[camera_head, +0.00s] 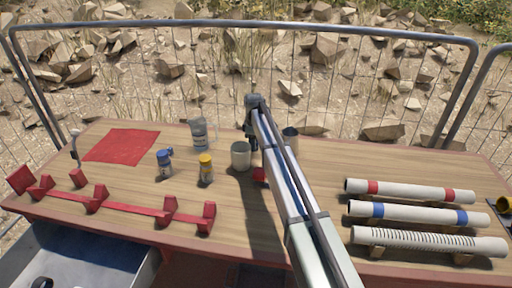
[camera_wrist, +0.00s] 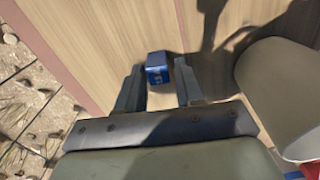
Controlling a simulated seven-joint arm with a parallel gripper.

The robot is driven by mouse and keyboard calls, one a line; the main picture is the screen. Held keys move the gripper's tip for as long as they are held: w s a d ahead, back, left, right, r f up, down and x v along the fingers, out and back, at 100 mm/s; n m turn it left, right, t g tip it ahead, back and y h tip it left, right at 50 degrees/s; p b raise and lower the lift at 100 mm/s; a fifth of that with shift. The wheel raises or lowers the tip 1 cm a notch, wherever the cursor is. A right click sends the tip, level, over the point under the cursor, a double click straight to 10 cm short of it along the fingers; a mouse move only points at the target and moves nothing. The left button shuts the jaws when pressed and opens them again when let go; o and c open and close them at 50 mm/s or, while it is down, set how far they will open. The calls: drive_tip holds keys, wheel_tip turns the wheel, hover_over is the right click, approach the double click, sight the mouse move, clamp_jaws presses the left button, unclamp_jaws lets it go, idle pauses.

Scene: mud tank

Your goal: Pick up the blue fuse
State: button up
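The blue fuse (camera_wrist: 157,75) is a small blue block with pale markings on its side, seen in the wrist view on the wooden table. My gripper (camera_wrist: 159,66) is open, with one finger on each side of the block. Gaps show between the block and the fingers, and I cannot tell whether the block lies fully between them or just beyond. In the head view my gripper (camera_head: 252,138) points down at the back of the table, and I cannot make out the blue block there.
A pale mug (camera_head: 241,156) stands close to my gripper, and a grey cup (camera_head: 290,139) is behind my arm. A clear jug (camera_head: 199,130), blue-capped jar (camera_head: 164,163) and yellow-capped jar (camera_head: 206,168) stand left. White tubes (camera_head: 410,190) lie right. A wire fence (camera_head: 330,90) runs behind.

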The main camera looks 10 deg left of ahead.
clamp_jaws()
drive_tip(key=shift+r, duration=0.1)
